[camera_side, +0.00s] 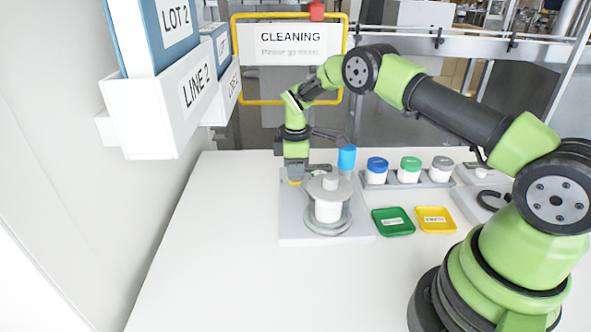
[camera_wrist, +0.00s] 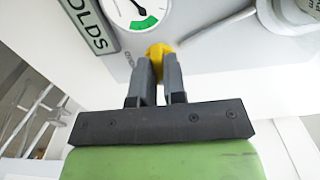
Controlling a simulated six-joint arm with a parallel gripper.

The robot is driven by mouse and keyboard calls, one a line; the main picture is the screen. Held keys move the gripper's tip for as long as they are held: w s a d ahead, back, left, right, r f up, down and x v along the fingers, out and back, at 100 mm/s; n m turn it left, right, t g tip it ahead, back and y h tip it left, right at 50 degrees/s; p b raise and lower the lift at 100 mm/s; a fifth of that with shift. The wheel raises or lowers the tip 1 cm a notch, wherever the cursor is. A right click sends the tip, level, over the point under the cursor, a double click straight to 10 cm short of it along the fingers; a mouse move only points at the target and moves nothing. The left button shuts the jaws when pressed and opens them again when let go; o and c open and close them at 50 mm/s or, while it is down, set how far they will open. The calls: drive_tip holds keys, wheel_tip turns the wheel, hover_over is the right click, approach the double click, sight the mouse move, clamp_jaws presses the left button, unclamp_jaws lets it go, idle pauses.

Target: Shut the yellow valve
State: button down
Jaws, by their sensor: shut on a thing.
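The yellow valve (camera_wrist: 160,50) shows in the wrist view between the tips of my gripper (camera_wrist: 160,75), below a round gauge with a green sector (camera_wrist: 138,12). My gripper is shut on the valve; the fingers hide part of it. In the side view a bit of the valve (camera_side: 295,182) shows at the left of the filling station's grey base plate (camera_side: 310,239), under my gripper. How far the valve is turned cannot be told.
A white container with a grey lid (camera_side: 327,208) stands on the station, with a blue cylinder (camera_side: 347,158) behind it. Blue, green and grey-lidded jars (camera_side: 410,168) stand in a rack to the right. Green (camera_side: 393,222) and yellow (camera_side: 437,220) trays lie in front. The front-left table is clear.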

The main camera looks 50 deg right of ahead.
idle(0.4)
drive_tip(key=c, duration=1.2)
unclamp_jaws()
wheel_tip(320, 180, up, 10)
